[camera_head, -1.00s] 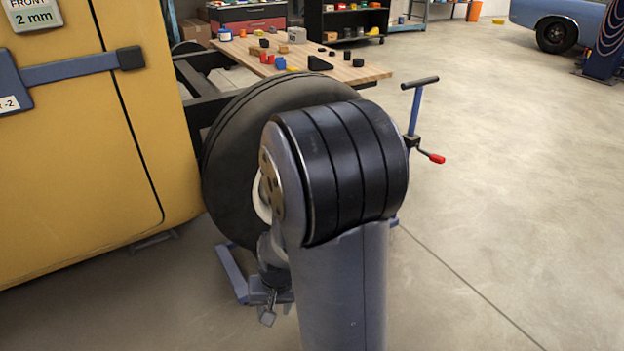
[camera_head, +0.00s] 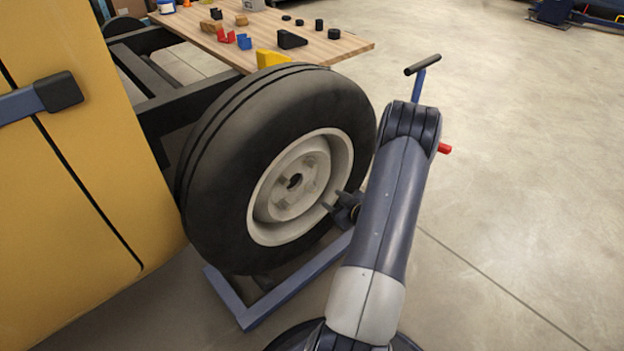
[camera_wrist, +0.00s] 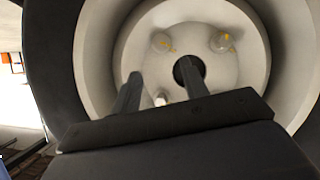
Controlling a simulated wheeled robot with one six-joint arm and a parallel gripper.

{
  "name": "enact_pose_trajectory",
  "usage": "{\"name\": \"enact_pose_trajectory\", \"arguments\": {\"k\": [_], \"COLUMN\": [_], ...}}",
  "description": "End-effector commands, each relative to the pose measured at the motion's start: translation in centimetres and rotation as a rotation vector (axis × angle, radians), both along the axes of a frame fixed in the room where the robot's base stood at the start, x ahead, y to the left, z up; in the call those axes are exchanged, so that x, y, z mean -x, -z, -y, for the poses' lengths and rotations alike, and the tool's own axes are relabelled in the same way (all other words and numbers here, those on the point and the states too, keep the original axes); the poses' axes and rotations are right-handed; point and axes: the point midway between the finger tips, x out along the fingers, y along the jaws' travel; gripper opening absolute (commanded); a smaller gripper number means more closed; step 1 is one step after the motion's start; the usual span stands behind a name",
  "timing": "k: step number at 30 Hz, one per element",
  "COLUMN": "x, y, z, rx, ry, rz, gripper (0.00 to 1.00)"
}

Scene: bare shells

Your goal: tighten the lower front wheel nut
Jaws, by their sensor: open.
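The wheel's black tyre (camera_head: 222,180) and pale rim (camera_head: 267,225) stand beside the yellow vehicle in the head view. In the wrist view, the pale hub (camera_wrist: 232,80) has a dark centre hole. Two round nuts with yellow marks, one left (camera_wrist: 163,42) and one right (camera_wrist: 221,41), sit beyond my fingertips. A small pale metallic piece (camera_wrist: 160,99) shows low between my fingers; I cannot tell if it is the lower front nut. My gripper (camera_wrist: 160,80) is open and appears empty, in front of the hub. The head view shows it (camera_head: 331,203) at the rim's right side.
A blue stand (camera_head: 240,305) lies on the floor below the wheel. A blue post with a black T-handle (camera_head: 422,65) and a red grip (camera_head: 445,149) stands behind my arm. A wooden workbench (camera_head: 340,48) with small parts is behind the wheel.

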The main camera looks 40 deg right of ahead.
Motion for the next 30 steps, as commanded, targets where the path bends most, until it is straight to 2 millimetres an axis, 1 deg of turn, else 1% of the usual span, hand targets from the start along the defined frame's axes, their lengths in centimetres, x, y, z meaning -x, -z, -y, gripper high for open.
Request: {"name": "enact_pose_trajectory", "arguments": {"k": [2,5,8,15,18,21,25,30], "x": [0.0,-0.7,-2.2,-6.6,-8.0,-9.0,-9.7,-9.9], "y": [0.1,0.6,1.2,3.0,3.5,3.9,4.1,4.0], "z": [0.0,0.0,-0.1,0.0,0.1,0.2,0.1,0.2], "rx": [-0.002,-0.001,-0.001,0.0,0.0,-0.001,-0.002,-0.002], "ry": [-0.012,-0.017,-0.018,-0.018,-0.016,-0.015,-0.014,-0.013], "rz": [0.013,0.018,0.018,0.017,0.017,0.016,0.015,0.016], "gripper": [0.43,0.43,0.43,0.43,0.43,0.43,0.43,0.43]}}
